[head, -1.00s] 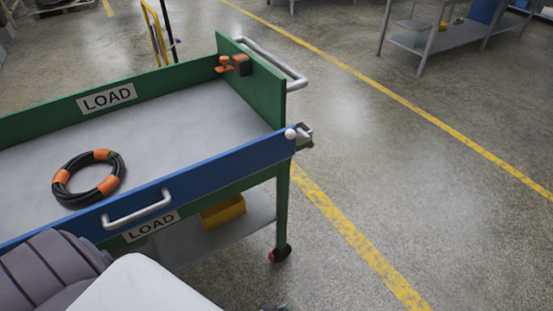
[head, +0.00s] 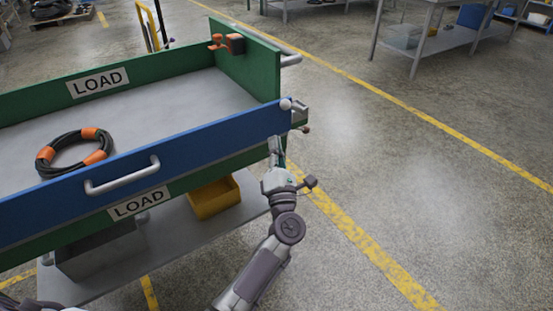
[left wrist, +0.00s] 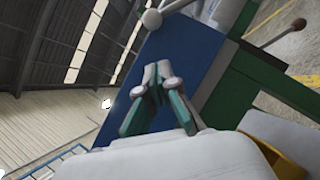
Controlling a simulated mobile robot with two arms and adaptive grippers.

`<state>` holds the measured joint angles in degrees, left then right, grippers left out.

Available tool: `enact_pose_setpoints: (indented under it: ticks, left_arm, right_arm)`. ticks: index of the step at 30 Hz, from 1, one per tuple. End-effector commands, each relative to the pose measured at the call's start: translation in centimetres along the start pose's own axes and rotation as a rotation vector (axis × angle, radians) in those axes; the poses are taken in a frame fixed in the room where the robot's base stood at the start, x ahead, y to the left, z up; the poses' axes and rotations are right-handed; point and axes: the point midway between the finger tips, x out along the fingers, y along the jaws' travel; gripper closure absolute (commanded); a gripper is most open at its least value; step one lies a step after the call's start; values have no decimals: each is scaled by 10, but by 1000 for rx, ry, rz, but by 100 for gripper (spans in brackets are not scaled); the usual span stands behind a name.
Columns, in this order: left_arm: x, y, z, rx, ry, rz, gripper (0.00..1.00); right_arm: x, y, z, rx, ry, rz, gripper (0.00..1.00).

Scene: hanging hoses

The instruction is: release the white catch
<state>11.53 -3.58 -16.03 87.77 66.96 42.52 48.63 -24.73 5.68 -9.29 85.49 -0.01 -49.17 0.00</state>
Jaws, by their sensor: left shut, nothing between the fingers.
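The white catch (head: 285,104) is a small round white knob with a grey bracket, at the right end of the blue side panel (head: 190,150) of the green trolley. The panel stands upright against the green end wall. In the left wrist view the catch (left wrist: 152,19) shows at the top, beyond my fingertips. My left gripper (head: 273,141) is just below the catch, at the trolley's front right corner, apart from it. In the left wrist view its fingertips (left wrist: 158,72) are together and empty, in front of the blue panel (left wrist: 175,55). My right gripper is not in view.
A coiled black hose with orange bands (head: 75,152) lies on the trolley bed. An orange clamp (head: 226,43) sits on the end wall. A yellow bin (head: 213,197) stands on the lower shelf. The floor right of the trolley is clear up to a grey bench (head: 440,40).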

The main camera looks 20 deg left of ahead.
Motion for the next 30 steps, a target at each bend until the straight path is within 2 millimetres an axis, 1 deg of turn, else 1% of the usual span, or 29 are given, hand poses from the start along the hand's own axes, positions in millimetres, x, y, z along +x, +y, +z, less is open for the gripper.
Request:
enact_pose_setpoints:
  ticks: [1,5,7,10,17,30]
  left_arm:
    - [13,1,1,1,-1,3,100]
    - [39,1,1,2,-2,1,100]
    - [47,1,11,-1,-2,0,100]
    - [56,0,20,1,-1,-1,100]
    - [64,-1,28,2,-1,-2,100]
    - [65,0,27,3,-1,-2,100]
  right_arm:
    - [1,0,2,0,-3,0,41]
    - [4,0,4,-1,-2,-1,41]
    - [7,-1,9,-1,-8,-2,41]
    - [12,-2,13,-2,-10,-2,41]
    - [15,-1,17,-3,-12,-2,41]
    - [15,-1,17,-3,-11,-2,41]
